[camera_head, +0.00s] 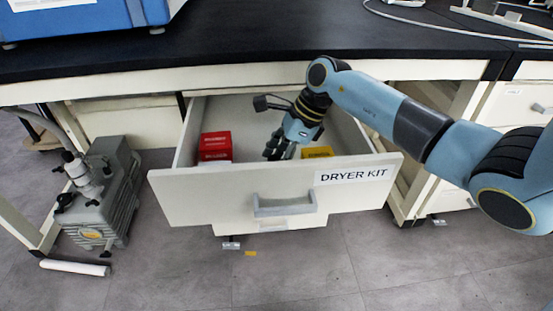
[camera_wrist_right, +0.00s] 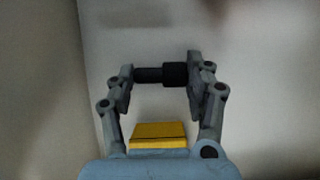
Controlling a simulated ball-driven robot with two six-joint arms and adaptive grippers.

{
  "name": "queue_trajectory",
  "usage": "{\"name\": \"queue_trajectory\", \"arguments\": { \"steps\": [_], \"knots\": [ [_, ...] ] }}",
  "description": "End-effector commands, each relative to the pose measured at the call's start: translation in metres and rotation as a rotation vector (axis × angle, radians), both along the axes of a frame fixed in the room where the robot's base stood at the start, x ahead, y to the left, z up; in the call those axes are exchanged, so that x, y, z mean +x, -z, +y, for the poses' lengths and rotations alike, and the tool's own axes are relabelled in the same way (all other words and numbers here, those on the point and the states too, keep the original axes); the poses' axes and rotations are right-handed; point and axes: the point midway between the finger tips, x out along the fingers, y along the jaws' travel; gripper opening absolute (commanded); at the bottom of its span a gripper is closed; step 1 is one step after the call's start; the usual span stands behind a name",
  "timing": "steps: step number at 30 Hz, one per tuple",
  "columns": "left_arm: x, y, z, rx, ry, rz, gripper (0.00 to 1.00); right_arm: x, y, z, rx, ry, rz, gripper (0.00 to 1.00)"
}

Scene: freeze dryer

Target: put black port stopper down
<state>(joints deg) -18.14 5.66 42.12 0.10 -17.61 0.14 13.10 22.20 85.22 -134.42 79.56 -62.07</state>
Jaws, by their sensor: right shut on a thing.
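The black port stopper (camera_wrist_right: 162,76) is a small dark cylinder, seen in the right wrist view. My right gripper (camera_wrist_right: 160,78) is shut on it, one finger at each end, and the stopper lies sideways between the fingertips. In the head view my right gripper (camera_head: 277,152) reaches down into the open drawer (camera_head: 212,203) labelled DRYER KIT. The stopper is too small and hidden to make out there. I cannot tell whether it touches the drawer floor. My left gripper is not in view.
A red box (camera_head: 215,147) stands at the drawer's left. A yellow box (camera_head: 318,152) is right of my gripper and shows below it in the wrist view (camera_wrist_right: 158,136). The black bench top (camera_head: 270,35) overhangs the drawer's back. A grey pump (camera_head: 98,200) stands on the floor at left.

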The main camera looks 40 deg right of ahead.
Motion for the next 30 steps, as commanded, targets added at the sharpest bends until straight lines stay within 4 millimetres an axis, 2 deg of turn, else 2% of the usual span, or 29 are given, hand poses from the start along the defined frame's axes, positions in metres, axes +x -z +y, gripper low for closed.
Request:
{"name": "queue_trajectory", "arguments": {
  "steps": [2,3,8,15,19,23,30],
  "knots": [
    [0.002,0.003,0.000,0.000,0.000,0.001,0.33,0.000,0.004,0.000,0.000,0.000,0.000,0.27],
    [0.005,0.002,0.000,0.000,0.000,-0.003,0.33,0.000,0.003,0.000,0.000,0.000,0.000,0.55],
    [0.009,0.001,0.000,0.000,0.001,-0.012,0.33,0.000,0.002,0.000,0.000,0.000,-0.001,0.76],
    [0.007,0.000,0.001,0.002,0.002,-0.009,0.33,0.000,0.002,0.000,0.000,0.000,-0.001,0.76],
    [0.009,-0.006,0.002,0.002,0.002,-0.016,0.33,0.001,-0.006,0.000,0.000,0.001,-0.002,0.76],
    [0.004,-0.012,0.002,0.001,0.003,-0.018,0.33,-0.003,-0.025,-0.009,-0.006,0.000,-0.003,0.76],
    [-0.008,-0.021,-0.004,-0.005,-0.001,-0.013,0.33,-0.017,-0.076,-0.030,-0.005,-0.001,-0.003,0.76]
  ]
}}
